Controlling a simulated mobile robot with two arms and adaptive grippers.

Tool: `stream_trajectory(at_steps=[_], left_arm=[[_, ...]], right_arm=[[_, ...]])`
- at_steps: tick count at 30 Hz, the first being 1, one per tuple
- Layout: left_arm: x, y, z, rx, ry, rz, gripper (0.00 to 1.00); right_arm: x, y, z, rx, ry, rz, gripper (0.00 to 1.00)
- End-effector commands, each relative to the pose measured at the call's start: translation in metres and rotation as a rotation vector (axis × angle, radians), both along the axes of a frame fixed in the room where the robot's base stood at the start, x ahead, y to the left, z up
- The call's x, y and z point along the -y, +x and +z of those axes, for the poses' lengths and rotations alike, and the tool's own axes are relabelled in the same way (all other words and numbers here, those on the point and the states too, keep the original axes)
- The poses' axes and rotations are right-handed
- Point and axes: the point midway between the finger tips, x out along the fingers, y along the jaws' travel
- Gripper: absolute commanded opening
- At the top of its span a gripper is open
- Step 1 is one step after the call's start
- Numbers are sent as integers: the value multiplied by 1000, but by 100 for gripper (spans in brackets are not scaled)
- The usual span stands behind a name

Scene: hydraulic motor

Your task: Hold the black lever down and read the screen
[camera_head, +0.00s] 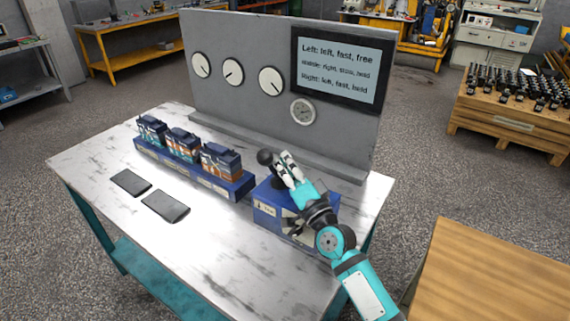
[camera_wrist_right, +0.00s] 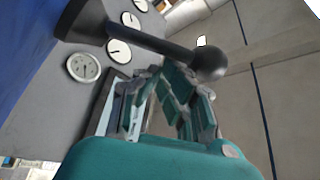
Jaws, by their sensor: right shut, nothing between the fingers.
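The black lever (camera_head: 265,157) has a round knob and rises from a blue box (camera_head: 268,208) at the right end of the table. In the right wrist view the lever (camera_wrist_right: 160,44) runs across, just beyond my fingertips. My right gripper (camera_head: 284,160) is shut and empty beside the knob; it also shows in the right wrist view (camera_wrist_right: 168,72). I cannot tell whether it touches the lever. The screen (camera_head: 340,68) reads "Left: left, fast, free", then a smaller line that looks like "Middle: right, slow, hold", then "Right: left, fast, hold". My left gripper is out of view.
The grey panel (camera_head: 240,95) carries three white dials and a smaller round gauge (camera_head: 303,111). Three motor-like units (camera_head: 183,144) stand on a blue base left of the lever box. Two dark flat plates (camera_head: 165,206) lie at the table's front left. A wooden surface (camera_head: 500,270) is at the lower right.

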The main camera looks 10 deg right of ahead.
Motion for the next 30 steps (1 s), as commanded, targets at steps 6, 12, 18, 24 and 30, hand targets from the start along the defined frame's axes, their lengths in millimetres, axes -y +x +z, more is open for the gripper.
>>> stream_trajectory(at_steps=[6, 12, 18, 24, 30], left_arm=[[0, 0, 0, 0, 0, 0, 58], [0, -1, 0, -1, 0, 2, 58], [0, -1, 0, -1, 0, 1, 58], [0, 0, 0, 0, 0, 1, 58], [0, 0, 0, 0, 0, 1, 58]], right_arm=[[-1, 0, -1, -2, -1, 1, 0], [1, -6, -3, -3, -1, 2, 0], [12, -37, -14, -5, -3, 1, 0], [25, -76, -25, -3, -3, 1, 0], [34, -102, -32, -2, -2, 0, 0]])
